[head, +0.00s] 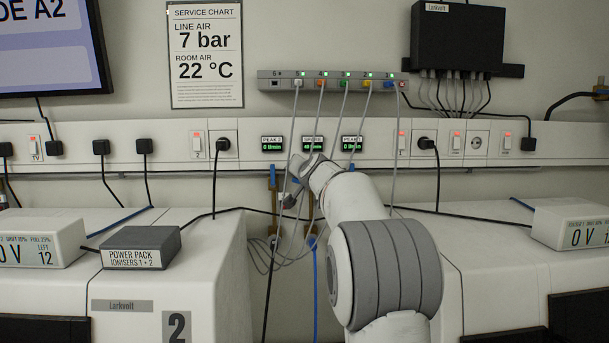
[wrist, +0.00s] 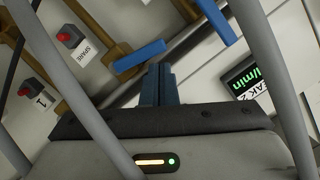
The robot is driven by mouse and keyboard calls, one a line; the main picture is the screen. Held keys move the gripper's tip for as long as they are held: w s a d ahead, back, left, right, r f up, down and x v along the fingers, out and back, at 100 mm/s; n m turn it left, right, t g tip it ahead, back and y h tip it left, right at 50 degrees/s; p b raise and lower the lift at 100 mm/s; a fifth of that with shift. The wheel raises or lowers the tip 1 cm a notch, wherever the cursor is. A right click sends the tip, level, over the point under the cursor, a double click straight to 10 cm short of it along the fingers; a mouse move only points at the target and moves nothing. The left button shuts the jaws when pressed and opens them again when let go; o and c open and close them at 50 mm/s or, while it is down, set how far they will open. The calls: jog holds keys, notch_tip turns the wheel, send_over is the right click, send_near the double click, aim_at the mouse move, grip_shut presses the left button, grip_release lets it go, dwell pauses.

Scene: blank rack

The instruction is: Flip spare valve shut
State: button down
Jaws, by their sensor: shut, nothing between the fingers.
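In the wrist view, a blue lever handle (wrist: 140,55) sits on brass pipework beside a label (wrist: 82,50) reading SPARE. In the head view, my gripper (head: 289,200) is below the wall displays, partly hidden by cables. The middle wall display (head: 313,143) is lit green, its text too small to read surely.
Grey cables hang from a port strip (head: 330,82) across my gripper's area. A second blue handle (wrist: 215,20) is up and right in the wrist view. Red knobs (wrist: 70,37) stand at its left. White cabinets flank the gap; a power pack (head: 140,247) sits on the left one.

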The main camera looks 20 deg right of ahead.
jog(key=s+a+r+b, duration=0.1)
jog(key=s+r, duration=0.4)
jog(key=s, duration=0.4)
jog(key=shift+s+a+r, duration=0.25)
jog(key=shift+s+r, duration=0.1)
jog(key=shift+r, duration=0.05)
